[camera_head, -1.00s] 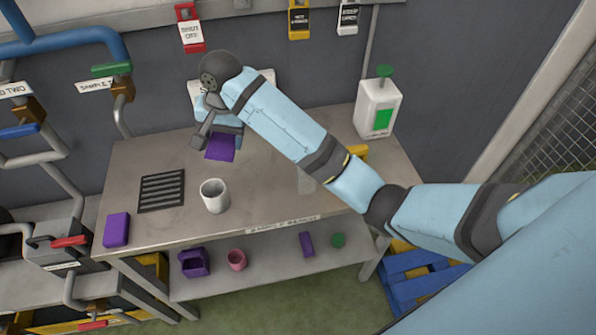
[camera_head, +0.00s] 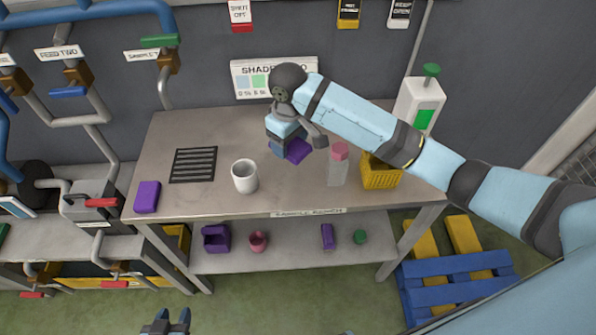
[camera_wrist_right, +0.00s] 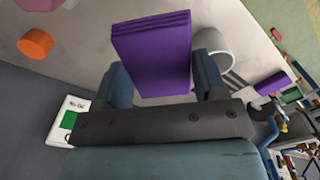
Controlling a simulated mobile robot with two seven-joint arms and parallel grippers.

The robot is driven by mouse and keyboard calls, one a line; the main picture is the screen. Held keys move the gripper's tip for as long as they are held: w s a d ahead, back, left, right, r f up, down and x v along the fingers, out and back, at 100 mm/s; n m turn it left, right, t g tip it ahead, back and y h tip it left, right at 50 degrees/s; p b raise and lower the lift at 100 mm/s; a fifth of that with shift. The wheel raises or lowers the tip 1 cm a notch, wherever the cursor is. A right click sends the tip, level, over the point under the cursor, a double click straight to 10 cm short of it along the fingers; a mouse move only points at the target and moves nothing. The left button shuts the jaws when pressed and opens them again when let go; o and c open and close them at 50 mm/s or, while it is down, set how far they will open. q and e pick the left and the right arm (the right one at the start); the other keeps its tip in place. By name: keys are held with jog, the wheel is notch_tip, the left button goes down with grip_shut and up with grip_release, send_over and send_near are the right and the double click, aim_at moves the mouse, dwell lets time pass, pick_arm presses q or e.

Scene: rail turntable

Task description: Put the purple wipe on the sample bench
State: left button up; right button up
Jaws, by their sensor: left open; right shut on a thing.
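The purple wipe (camera_head: 298,151) is a flat folded cloth with layered edges. My right gripper (camera_head: 287,148) is shut on it, over the back middle of the sample bench (camera_head: 215,130). In the right wrist view the wipe (camera_wrist_right: 152,55) sits between the two blue-grey fingers of the right gripper (camera_wrist_right: 165,85). I cannot tell whether the wipe touches the bench top. My left gripper (camera_head: 166,322) is open and empty at the bottom edge of the head view, low in front of the bench.
On the bench are a purple block (camera_head: 147,196), a black grille (camera_head: 193,165), a white mug (camera_head: 244,177), a pink-capped bottle (camera_head: 338,166) and a yellow basket (camera_head: 381,173). The lower shelf (camera_head: 290,254) holds several small items. A blue pallet (camera_head: 455,280) stands right.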

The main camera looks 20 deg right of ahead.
aim_at(292, 182)
notch_tip(292, 182, down, 14)
jog(key=shift+r+p, duration=0.1)
jog(key=shift+p, duration=0.2)
jog(key=o, duration=0.8)
jog(key=shift+o, duration=0.2)
notch_tip(292, 182, up, 12)
dwell(0.5)
